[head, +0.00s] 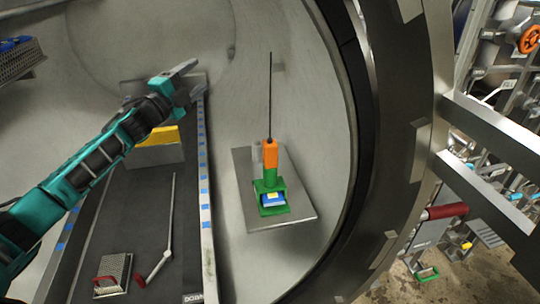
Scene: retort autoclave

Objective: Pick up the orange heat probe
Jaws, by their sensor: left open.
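The orange heat probe (270,152) stands upright right of centre, with a thin dark rod pointing up from its orange body. Its lower end is in a green holder (274,210) with a blue and yellow piece at its front. The holder sits on a grey metal plate (303,213) at the vessel's curved wall. My left gripper (188,74) is open and empty, up and to the left of the probe and clear of it. My right gripper is not in view.
A dark track (187,215) with blue marks along its rail runs below my left arm. It bears a yellow-topped box (157,153), a metal lever (163,243) and a small red-handled basket (113,273). The vessel's thick dark rim (395,130) curves right of the probe.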

